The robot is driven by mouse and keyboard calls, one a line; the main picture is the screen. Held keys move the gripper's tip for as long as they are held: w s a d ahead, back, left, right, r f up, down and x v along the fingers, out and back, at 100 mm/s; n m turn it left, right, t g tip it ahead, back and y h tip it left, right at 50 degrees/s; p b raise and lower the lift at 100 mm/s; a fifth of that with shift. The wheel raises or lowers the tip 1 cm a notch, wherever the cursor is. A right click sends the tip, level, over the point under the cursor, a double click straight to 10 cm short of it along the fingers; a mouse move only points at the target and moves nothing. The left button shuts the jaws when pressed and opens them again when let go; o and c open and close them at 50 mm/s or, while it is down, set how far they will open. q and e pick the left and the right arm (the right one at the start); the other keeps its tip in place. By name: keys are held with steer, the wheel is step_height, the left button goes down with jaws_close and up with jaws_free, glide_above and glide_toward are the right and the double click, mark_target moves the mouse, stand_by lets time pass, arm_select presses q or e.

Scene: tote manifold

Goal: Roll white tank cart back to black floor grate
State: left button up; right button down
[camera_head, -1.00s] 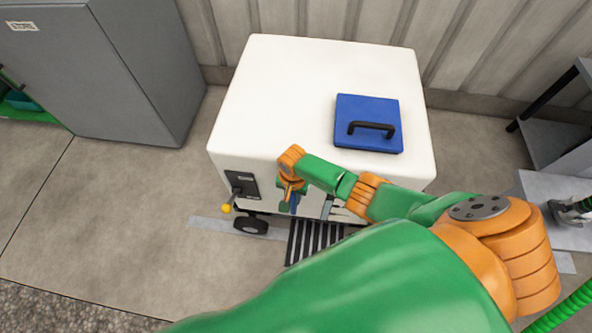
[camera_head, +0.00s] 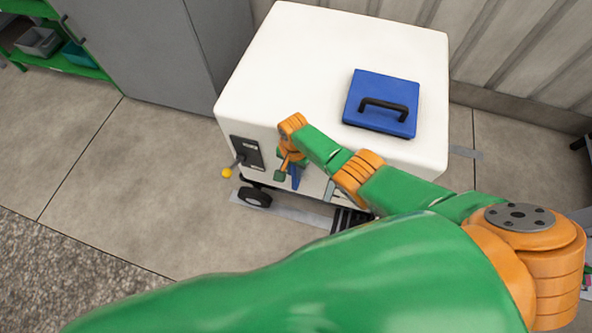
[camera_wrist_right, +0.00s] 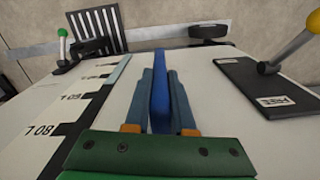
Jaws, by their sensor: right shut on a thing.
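The white tank cart (camera_head: 330,50) stands in the middle of the head view, a dark wheel (camera_head: 255,197) showing at its lower left. My right gripper (camera_head: 290,172) is at its front face, shut on an upright blue handle (camera_wrist_right: 159,85) that the right wrist view shows between the fingers. The black floor grate (camera_head: 350,219) shows at the cart's lower front edge, right of the wheel, partly hidden by the cart and my arm. Its slats also show in the right wrist view (camera_wrist_right: 97,25). My left gripper is not in view.
A blue case (camera_head: 382,102) with a black handle is on the cart top. A yellow-knobbed lever (camera_head: 228,172) sticks out at its front left. A grey cabinet (camera_head: 150,45) stands behind left, a ribbed wall behind right. Floor (camera_head: 130,180) at left is clear.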

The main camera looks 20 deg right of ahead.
steer(key=shift+w+a, duration=0.1)
steer(key=c, duration=0.9)
jaws_free()
steer(key=shift+c, duration=0.2)
steer(key=shift+o, duration=0.9)
steer(key=shift+w+a, duration=0.1)
steer(key=shift+a, duration=0.05)
step_height(320, 180, up, 7)
steer(key=p, duration=0.5)
steer(key=shift+r, duration=0.15)
